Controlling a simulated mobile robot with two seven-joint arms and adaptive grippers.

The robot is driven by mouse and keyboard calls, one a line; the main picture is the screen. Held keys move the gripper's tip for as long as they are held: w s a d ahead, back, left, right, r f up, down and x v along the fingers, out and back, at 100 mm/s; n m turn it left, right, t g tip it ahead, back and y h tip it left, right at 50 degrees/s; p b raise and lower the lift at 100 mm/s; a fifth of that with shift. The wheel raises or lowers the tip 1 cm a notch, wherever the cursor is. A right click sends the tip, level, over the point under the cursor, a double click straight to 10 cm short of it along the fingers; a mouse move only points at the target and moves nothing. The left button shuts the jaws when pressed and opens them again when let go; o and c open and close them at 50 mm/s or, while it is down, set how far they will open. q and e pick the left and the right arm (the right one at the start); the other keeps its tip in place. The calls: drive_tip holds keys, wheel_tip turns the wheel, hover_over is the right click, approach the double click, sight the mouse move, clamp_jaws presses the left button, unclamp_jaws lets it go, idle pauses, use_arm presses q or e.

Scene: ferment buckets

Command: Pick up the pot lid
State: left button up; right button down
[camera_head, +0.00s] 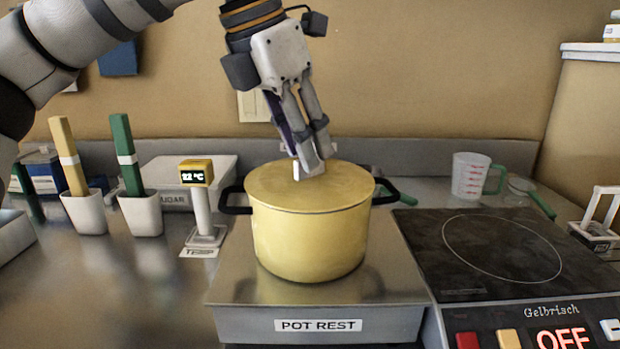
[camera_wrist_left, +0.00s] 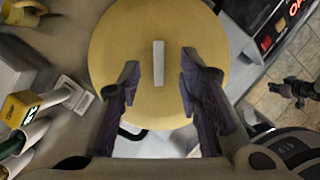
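The yellow pot lid (camera_head: 345,186) lies flat on the yellow pot (camera_head: 310,243), which stands on the metal pot rest. The lid fills the upper middle of the left wrist view (camera_wrist_left: 116,50). Its small white upright handle (camera_wrist_left: 158,62) also shows in the head view (camera_head: 296,172). My left gripper (camera_head: 312,162) points down over the lid, its fingertips close to the handle. In the left wrist view my left gripper (camera_wrist_left: 159,65) is open, one finger on each side of the handle, with gaps between. A small dark shape (camera_wrist_left: 298,88) over the floor looks like my right gripper.
The pot has black side handles (camera_head: 386,191). The thermometer stand (camera_head: 201,205) and two white holders with coloured handles are left. The black hob (camera_head: 500,250), reading OFF, is right. A measuring cup (camera_head: 471,175) stands behind it.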

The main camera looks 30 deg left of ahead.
use_arm(q)
drive_tip(key=shift+x, duration=1.15)
drive_tip(key=shift+w, duration=0.1)
clamp_jaws()
drive_tip(key=shift+r, duration=0.15)
